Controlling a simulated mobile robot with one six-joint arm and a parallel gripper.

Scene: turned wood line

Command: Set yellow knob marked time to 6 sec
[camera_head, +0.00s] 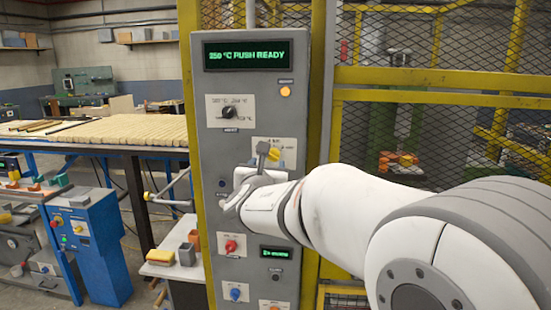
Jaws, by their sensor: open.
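The yellow knob (274,154) sits on a white label plate (262,142) on the right side of a grey control panel (205,90). Part of the knob and most of its plate's lower half are hidden by my gripper, so I cannot read the knob's setting. My gripper (264,160) is open and in front of the panel, with a grey finger just left of the knob. I cannot tell whether it touches the knob.
A black knob (230,113) is above left, a red knob (231,246) and blue knob (236,293) below. A smaller display (275,253) is lower right. Yellow-framed mesh fencing (440,77) stands right of the panel.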

